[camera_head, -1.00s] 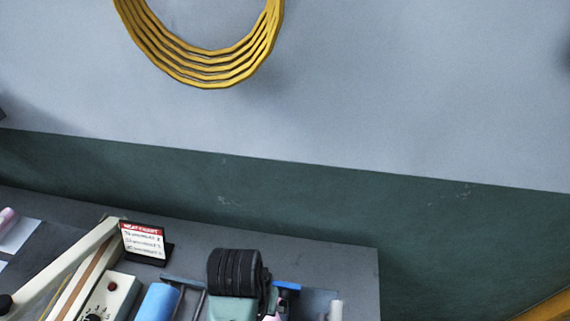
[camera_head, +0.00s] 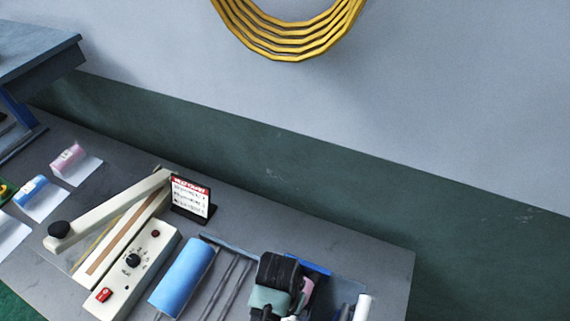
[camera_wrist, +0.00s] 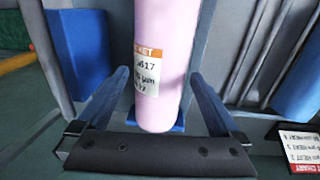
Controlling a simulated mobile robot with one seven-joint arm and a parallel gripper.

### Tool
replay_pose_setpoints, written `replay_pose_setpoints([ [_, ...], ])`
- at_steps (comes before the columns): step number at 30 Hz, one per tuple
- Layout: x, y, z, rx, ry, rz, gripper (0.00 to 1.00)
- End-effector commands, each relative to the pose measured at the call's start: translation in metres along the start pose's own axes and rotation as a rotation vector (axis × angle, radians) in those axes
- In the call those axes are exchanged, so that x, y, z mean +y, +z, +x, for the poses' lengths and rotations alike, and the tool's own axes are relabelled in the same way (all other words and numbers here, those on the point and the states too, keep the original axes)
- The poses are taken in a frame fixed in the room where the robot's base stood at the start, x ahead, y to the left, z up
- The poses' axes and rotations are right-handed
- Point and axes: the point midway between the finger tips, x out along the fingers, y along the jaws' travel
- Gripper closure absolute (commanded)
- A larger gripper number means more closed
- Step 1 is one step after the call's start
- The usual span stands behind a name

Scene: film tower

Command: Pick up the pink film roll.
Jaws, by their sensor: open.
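A pink film roll (camera_wrist: 160,60) with a white and orange label fills the middle of the wrist view, its upper end cut off by the frame. My gripper (camera_wrist: 158,73) is open, with one finger on each side of the roll. I see gaps between the fingers and the roll. In the head view a bit of pink roll (camera_head: 307,287) shows beside my dark and teal wrist, which hides most of it. Another pink roll (camera_head: 68,160) lies on a white sheet at the left of the bench.
A heat sealer (camera_head: 130,262), a chart card (camera_head: 190,197) and a large blue roll (camera_head: 185,275) stand left of my wrist. A small blue roll (camera_head: 31,190) lies further left. A white cylinder (camera_head: 362,307) is at right. The bench (camera_head: 380,255) is bare near its right back edge.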

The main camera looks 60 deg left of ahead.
Motion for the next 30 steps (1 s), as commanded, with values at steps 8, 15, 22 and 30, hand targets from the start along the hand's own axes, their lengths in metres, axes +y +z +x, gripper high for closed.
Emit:
replay_pose_setpoints([
  [8, -0.001, 0.001, 0.026, 0.0, 0.0, 0.0, 0.0],
  [15, -0.001, 0.001, 0.026, 0.001, 0.0, 0.0, 0.04],
  [22, 0.0, 0.001, 0.026, 0.001, 0.0, 0.0, 0.45],
  [30, 0.0, 0.001, 0.026, 0.002, 0.0, 0.0, 0.94],
])
